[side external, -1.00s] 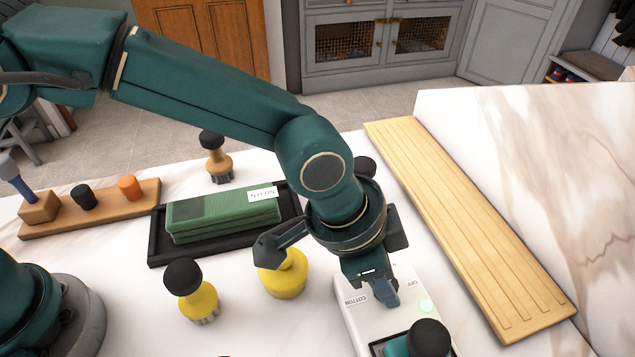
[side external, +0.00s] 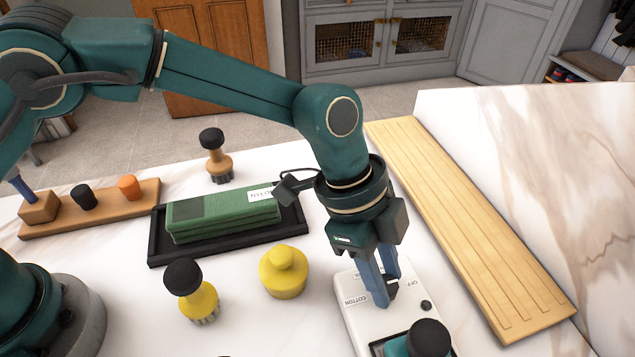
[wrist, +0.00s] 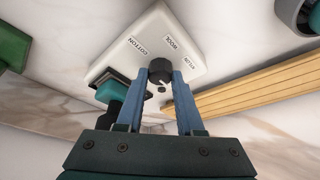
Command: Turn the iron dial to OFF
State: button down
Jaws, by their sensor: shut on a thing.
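The iron dial is a black knob (wrist: 160,69) on a white unit (side external: 350,318) with COTTON, WOOL, NYLON and OFF labels. In the side view my gripper (side external: 386,293) hides most of the knob. I cannot make out which label the knob points to. A small round lamp (side external: 426,306) on the unit is dark.
A black-topped teal object (side external: 429,338) sits at the unit's near end. Green cloths (side external: 222,218) lie in a black tray (side external: 153,249). A long wooden board (side external: 470,235) lies right.

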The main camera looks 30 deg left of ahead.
jog(key=shift+a, duration=0.1)
dwell(0.3)
jog(key=c, duration=0.5)
grip_release()
jog(key=shift+c, duration=0.2)
jog(key=shift+v, duration=2.6)
